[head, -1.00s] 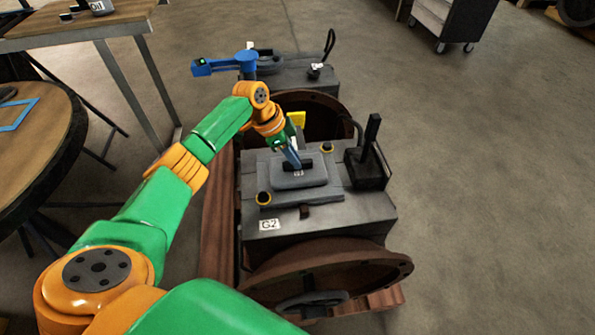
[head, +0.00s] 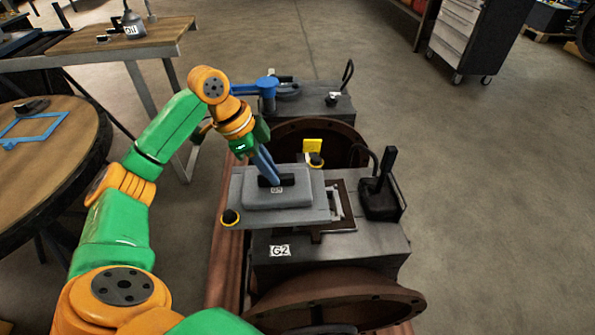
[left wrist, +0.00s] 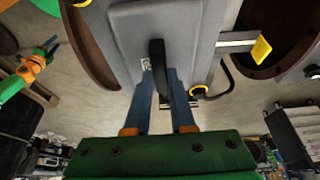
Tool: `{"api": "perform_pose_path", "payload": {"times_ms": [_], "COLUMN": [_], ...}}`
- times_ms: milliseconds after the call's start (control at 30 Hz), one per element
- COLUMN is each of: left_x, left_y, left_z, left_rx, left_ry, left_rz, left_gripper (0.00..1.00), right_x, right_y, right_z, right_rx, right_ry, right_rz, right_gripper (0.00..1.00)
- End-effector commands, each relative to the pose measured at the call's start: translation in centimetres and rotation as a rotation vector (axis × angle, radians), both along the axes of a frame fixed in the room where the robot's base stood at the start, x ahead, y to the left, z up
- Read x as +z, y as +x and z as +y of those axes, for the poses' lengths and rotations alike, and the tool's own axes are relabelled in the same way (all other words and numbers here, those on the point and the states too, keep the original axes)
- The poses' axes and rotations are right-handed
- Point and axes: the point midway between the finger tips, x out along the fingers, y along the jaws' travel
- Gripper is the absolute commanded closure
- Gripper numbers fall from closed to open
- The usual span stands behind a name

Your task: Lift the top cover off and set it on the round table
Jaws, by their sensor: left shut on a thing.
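The top cover (head: 300,209) is a grey plate with a raised middle block and a dark handle. My left gripper (head: 273,180) is shut on that handle, and the cover hangs above the engine block, shifted left of its opening. In the left wrist view the blue fingers (left wrist: 161,100) straddle the handle below the cover (left wrist: 165,40). The round table (head: 75,170) stands at the left with bare wood in front.
The engine block (head: 335,255), marked G2, shows a brown-rimmed opening (head: 340,205). A lever box (head: 380,195) stands on its right. A blue frame (head: 35,130) lies on the round table. A workbench (head: 95,48) stands behind, with floor between table and engine.

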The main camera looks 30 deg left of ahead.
Motion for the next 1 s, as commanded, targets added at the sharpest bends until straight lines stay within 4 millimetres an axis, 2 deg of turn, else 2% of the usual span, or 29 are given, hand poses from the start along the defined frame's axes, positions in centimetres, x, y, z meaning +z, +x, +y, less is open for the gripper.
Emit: {"api": "perform_pose_path", "payload": {"times_ms": [100, 300, 700, 867, 1000], "left_x": [0.7, 1.9, 3.9, 4.2, 5.6], "left_y": [-2.0, -3.5, -3.6, -3.6, -3.6], "left_z": [1.0, 1.5, 1.5, 1.5, 1.5], "left_rx": [0.002, 0.001, -0.001, -0.001, -0.001], "left_ry": [0.004, -0.001, -0.003, -0.002, -0.002], "left_rz": [-0.003, -0.003, -0.004, -0.005, -0.004], "left_gripper": [1.0, 1.0, 1.0, 1.0, 1.0], "right_x": [-0.9, -1.0, 1.1, 1.4, 3.1], "right_y": [0.0, 0.0, 0.0, 0.0, 0.0], "right_z": [0.0, 0.0, -0.1, -0.1, -0.1], "right_rx": [0.0, 0.0, 0.0, 0.0, 0.001], "right_ry": [0.0, 0.0, -0.001, -0.001, -0.002], "right_rz": [0.0, 0.0, 0.0, 0.0, 0.0], "right_gripper": [0.5, 0.5, 0.5, 0.5, 0.5]}}
